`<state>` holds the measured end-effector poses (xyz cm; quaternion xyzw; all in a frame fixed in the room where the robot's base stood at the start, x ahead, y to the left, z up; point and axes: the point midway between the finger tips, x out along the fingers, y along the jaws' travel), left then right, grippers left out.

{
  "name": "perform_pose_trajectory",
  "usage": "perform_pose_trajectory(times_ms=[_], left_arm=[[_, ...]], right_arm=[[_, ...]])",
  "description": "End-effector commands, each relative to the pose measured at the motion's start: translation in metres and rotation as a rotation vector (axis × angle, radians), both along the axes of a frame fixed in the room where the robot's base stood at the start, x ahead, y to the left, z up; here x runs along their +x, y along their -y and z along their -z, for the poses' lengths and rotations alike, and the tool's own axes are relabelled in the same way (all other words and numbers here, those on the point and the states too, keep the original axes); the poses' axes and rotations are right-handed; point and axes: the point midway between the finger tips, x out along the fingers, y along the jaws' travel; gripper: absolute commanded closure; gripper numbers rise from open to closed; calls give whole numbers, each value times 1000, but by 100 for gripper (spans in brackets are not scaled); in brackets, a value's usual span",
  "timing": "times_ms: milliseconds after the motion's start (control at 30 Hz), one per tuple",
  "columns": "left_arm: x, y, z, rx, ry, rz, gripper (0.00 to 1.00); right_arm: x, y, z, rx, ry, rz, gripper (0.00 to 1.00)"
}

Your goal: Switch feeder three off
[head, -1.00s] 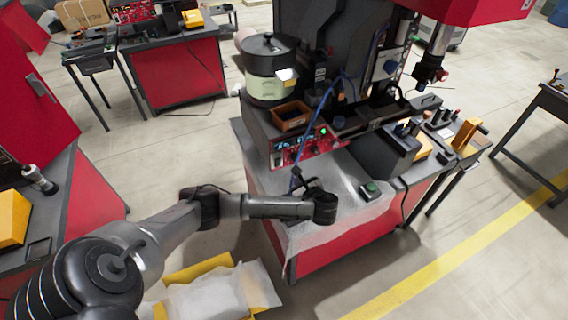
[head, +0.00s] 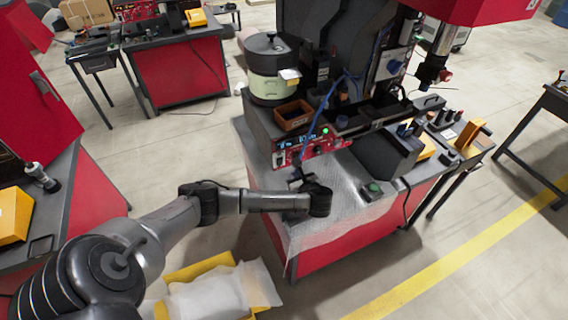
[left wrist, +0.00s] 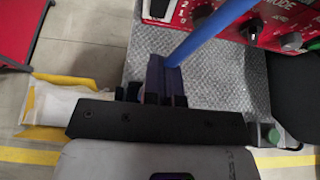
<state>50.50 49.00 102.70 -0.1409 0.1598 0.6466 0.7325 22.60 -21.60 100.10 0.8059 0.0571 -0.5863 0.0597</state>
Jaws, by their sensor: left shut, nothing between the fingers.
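No marking "three" is readable. My left gripper (head: 297,182) is shut and empty, in front of and below the panel, apart from it. Its fingers (left wrist: 165,78) show in the left wrist view. My right gripper is not in view.
A blue hose (head: 325,100) hangs in front of the panel and crosses the left wrist view close to the fingers. A small box with a green button (head: 372,189) lies on the bench's grey mat (head: 335,212). A dark machine stands behind.

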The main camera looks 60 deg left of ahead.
Motion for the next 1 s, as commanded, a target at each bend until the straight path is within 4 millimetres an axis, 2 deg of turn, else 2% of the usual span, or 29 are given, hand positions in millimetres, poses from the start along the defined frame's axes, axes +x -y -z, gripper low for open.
perform_pose_trajectory(times_ms=[100, 333, 500, 700, 1000], left_arm=[[2, -22, 11, 0, -3, -3, 100], [6, -58, 27, 1, 0, -3, 100], [9, -79, 23, 0, 0, -2, 100], [11, -92, 21, 0, 0, -1, 100], [11, -95, 21, -1, 0, 0, 100]], right_arm=[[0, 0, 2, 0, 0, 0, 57], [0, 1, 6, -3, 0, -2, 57], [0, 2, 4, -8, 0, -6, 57], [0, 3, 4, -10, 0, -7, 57], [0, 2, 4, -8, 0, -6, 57]])
